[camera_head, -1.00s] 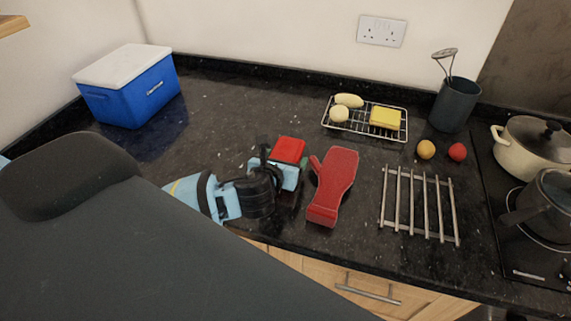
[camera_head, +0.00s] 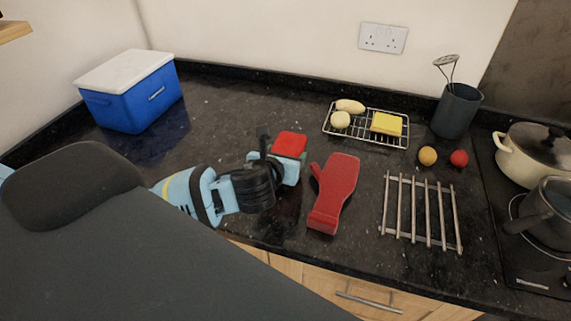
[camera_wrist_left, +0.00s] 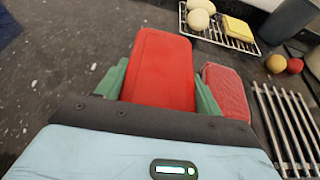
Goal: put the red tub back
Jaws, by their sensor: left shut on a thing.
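The red tub (camera_head: 289,144) is a small red box with a flat top, on the left of the red oven mitt in the head view. My left gripper (camera_head: 284,160) is shut on it. In the left wrist view the tub (camera_wrist_left: 160,68) sits between the two green fingers of the left gripper (camera_wrist_left: 162,90), one on each side. The tub's lower part is hidden by the gripper, so I cannot tell whether it touches the counter. My right gripper is not in view.
A red oven mitt (camera_head: 334,190) lies close to the right of the tub. A metal trivet (camera_head: 428,210), a wire rack (camera_head: 366,138) with food and a yellow sponge, and pots (camera_head: 535,152) are further right. A blue cooler (camera_head: 130,98) stands back left. The counter between (camera_head: 225,115) is clear.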

